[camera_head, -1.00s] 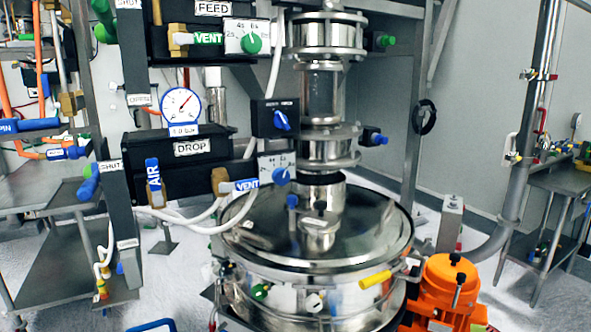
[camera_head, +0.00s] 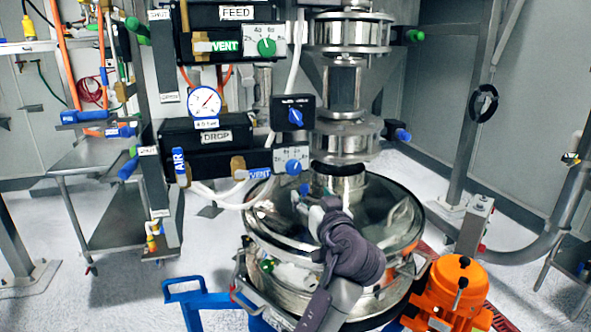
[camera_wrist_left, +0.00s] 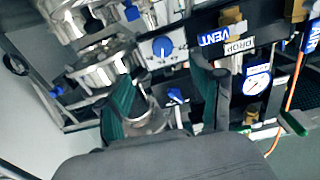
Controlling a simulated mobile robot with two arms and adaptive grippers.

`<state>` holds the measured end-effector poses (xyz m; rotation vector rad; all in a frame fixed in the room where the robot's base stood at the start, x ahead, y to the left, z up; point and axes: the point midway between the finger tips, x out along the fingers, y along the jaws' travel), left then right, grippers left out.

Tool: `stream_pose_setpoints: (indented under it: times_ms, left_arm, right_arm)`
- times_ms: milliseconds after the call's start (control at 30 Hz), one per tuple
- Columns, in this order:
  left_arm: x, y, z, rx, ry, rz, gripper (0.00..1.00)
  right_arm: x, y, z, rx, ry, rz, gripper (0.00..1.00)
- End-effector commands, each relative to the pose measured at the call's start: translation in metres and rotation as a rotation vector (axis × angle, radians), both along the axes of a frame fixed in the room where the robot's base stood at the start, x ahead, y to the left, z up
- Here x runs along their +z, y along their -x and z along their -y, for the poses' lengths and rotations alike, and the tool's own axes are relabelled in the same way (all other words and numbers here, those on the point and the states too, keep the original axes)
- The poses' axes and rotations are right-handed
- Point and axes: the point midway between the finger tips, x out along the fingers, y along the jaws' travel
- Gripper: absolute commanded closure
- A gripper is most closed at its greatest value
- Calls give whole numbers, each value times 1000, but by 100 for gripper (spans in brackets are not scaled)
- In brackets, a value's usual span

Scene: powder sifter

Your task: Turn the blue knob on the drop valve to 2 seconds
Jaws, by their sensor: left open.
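The drop valve is a black box with a DROP label (camera_head: 217,136), left of the steel vessel's column in the head view. At its right end, a white dial plate carries the blue knob (camera_head: 292,167). The knob also shows in the wrist view (camera_wrist_left: 163,47), upside down, with its pointer near vertical; the dial numbers are too small to read there. My left gripper (camera_head: 314,207) is over the vessel lid, below and slightly right of the knob. In the wrist view its fingers (camera_wrist_left: 168,88) are spread apart and empty, with the knob beyond them, untouched. My right gripper is out of view.
A blue switch on a black box (camera_head: 295,117) sits above the knob. The FEED valve with a green knob (camera_head: 267,47) is higher up. White hoses (camera_head: 230,203) run below the valve. The steel vessel (camera_head: 400,225) and orange motor (camera_head: 455,288) stand below and right.

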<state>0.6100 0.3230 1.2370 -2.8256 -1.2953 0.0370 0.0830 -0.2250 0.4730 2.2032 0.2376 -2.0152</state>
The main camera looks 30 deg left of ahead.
Motion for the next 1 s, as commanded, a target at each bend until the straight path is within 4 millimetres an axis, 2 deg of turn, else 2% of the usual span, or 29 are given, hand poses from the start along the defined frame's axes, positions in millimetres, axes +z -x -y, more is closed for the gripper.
stream_pose_setpoints:
  times_ms: [167,300,633,800,1000]
  left_arm:
    - [8,-12,-15,9,-7,9,33]
    - [9,-30,-37,9,-9,7,33]
    - [7,-73,-87,8,-6,5,33]
    - [5,-85,-100,6,-6,6,33]
    - [3,-89,-105,5,-4,8,33]
  right_arm:
    - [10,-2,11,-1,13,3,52]
    - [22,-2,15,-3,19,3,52]
    - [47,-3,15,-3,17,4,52]
    - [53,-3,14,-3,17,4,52]
    - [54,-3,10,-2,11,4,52]
